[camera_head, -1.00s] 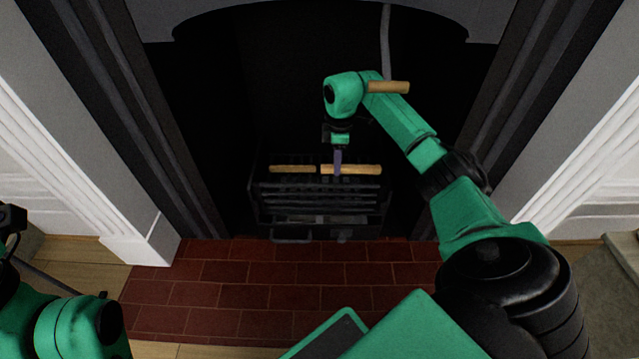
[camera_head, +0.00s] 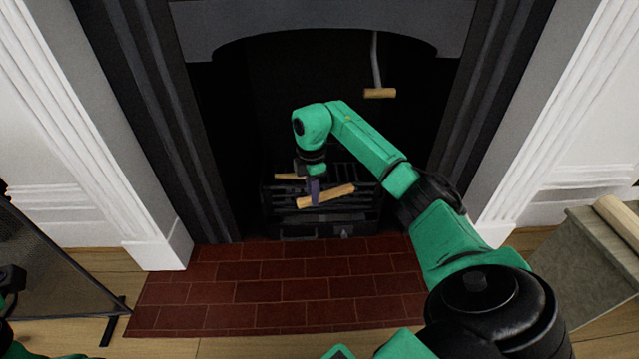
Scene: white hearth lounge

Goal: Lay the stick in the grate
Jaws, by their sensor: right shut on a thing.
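My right gripper (camera_head: 314,192) reaches into the fireplace, its dark fingers pointing down and shut on a light wooden stick (camera_head: 338,194). The stick lies across the jaws, tilted in the picture with its right end higher. It is over the black barred grate (camera_head: 340,218); whether it touches the bars I cannot tell. A second light stick (camera_head: 288,177) shows at the grate's back left, partly hidden by my gripper. At the left edge a dark part, perhaps my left gripper (camera_head: 12,279), is cut off, so its jaws cannot be made out.
A grey rod with a wooden crosspiece (camera_head: 380,93) hangs at the back right of the opening. Red hearth tiles (camera_head: 270,290) in front are clear. A dark mesh screen (camera_head: 60,265) stands left. A stone block (camera_head: 590,260) with a pale log (camera_head: 620,221) is at the right.

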